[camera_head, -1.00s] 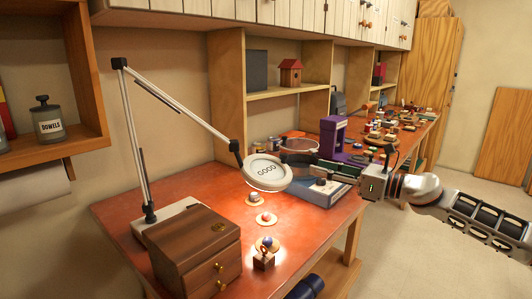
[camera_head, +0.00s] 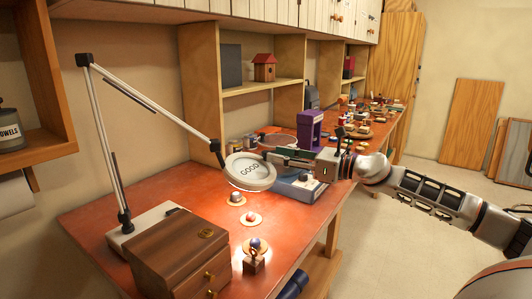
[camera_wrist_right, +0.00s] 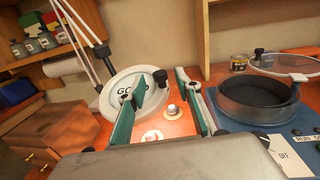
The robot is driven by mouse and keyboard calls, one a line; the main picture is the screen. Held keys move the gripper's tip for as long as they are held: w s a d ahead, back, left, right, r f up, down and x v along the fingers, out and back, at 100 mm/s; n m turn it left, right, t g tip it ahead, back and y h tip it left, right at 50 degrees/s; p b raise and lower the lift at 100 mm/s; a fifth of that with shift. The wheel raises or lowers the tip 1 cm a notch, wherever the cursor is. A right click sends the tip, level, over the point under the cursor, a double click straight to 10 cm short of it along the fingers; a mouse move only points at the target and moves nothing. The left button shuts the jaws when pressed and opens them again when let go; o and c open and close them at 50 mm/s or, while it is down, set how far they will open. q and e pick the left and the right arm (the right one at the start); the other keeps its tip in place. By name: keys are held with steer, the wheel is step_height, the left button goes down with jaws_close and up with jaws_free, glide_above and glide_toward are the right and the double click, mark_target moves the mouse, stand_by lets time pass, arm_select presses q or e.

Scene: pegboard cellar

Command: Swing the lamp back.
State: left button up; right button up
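The lamp has a round white head (camera_head: 250,171) marked "GOOD" on a long jointed arm (camera_head: 105,145), rising from a white base at the bench's left. Its head hangs over the lit front of the bench. In the right wrist view the lamp head (camera_wrist_right: 128,92) is tilted, partly hidden by a finger, with a dark knob (camera_wrist_right: 160,76) on its rim. My right gripper (camera_head: 270,156) is at the head's right edge. In the wrist view its green-padded fingers (camera_wrist_right: 162,82) are apart, with the knob appearing between their tips; contact cannot be told. My left gripper is not in view.
Below the lamp head, several small items stand on wooden discs (camera_head: 252,219). A wooden drawer box (camera_head: 180,250) is at front left. A blue-grey device (camera_head: 300,188) and purple frame (camera_head: 309,130) lie right of the lamp head. The floor at right is clear.

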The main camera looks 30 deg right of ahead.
mark_target(266, 152)
steer(key=shift+r+p+x, duration=0.1)
steer(key=shift+p+x, duration=0.25)
steer(key=shift+x, duration=0.55)
steer(key=shift+r+p+x, duration=0.15)
steer(key=shift+p+x, duration=0.15)
steer(key=shift+x, duration=0.55)
steer(key=shift+w+a+f, duration=0.15)
steer(key=shift+w+a, duration=0.2)
steer(key=shift+w, duration=0.25)
jaws_close()
